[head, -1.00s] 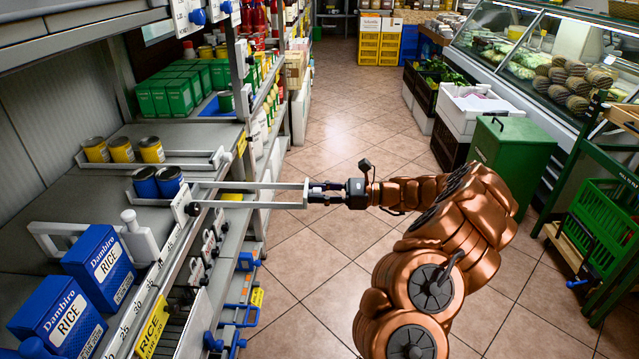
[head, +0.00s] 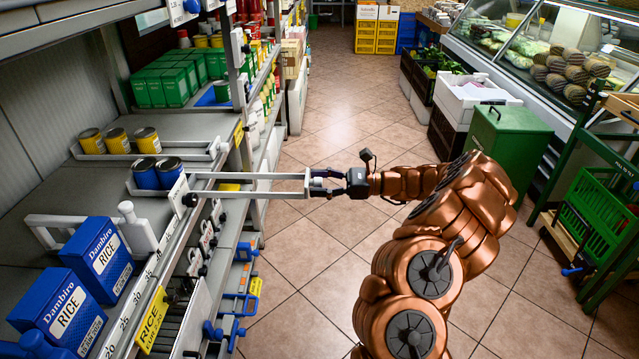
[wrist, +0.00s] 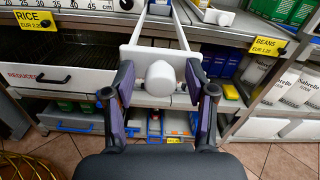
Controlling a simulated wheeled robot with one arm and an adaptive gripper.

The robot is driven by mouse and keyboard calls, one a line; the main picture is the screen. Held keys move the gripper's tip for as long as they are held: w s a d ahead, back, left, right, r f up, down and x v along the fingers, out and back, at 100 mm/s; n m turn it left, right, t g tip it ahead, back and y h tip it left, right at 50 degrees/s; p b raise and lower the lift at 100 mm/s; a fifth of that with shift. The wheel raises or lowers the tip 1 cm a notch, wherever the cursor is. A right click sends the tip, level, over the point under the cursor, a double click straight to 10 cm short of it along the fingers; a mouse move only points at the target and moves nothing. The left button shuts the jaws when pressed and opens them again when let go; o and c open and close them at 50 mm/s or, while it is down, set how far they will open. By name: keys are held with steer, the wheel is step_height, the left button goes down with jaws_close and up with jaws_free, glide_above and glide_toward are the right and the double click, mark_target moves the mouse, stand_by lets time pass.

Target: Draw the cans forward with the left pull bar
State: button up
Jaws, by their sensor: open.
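A long pull bar (head: 250,176) with two pale rails reaches out of the shelf into the aisle. Its white end plate with a round knob (wrist: 160,78) shows in the wrist view. The blue cans (head: 158,172), two visible, stand upright at the shelf front in this bar's lane. My gripper (wrist: 159,98) is open, its dark fingers one on each side of the knob; contact cannot be told. In the head view my gripper (head: 322,183) is at the bar's outer end. Yellow cans (head: 118,141) stand behind another pull bar (head: 172,147), which is pushed in.
The yellow rice label (head: 153,318) is on the shelf edge. A green bin (head: 510,150) stands to the right. The tiled aisle floor (head: 300,285) is clear.

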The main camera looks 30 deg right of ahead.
steer(key=shift+d, duration=0.1)
steer(key=v, duration=1.2)
